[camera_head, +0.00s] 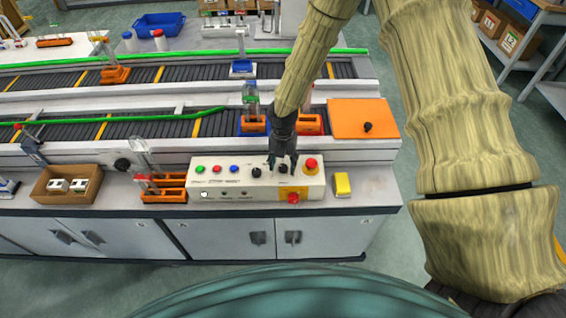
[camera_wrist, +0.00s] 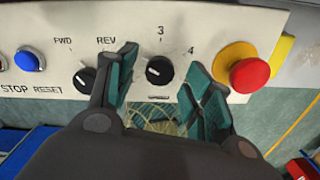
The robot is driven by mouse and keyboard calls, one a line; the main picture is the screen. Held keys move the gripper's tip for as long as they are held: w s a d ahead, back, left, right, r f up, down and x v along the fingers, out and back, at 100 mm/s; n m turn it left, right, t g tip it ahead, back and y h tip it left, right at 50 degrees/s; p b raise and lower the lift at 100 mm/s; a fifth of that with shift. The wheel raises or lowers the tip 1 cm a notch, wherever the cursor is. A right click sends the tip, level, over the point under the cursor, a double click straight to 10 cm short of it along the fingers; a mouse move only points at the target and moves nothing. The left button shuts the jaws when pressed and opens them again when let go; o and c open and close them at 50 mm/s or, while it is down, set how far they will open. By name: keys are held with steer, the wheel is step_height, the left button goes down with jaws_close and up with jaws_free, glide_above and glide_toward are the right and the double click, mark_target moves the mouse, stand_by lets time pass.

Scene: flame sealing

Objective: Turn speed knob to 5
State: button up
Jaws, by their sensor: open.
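The speed knob (camera_wrist: 160,71) is a black dial on the white control panel (camera_head: 225,187), with the printed numbers 3 and 4 above it and to its upper right. A small white mark shows on the knob's left part; other numbers are hidden. My gripper (camera_wrist: 161,80) is open, with one teal-padded finger on each side of the knob. I cannot tell whether the pads touch it. In the head view my gripper (camera_head: 283,162) points down at the panel's right half, and its fingers partly cover the knob area.
The FWD/REV knob (camera_wrist: 85,80) sits close outside the left finger. A red emergency button (camera_wrist: 248,75) on a yellow base stands close to the right finger. A blue button (camera_wrist: 30,61) is farther left. A yellow block (camera_head: 342,185) lies right of the panel.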

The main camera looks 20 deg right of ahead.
steer(key=shift+f, duration=0.5)
steer(key=c, duration=1)
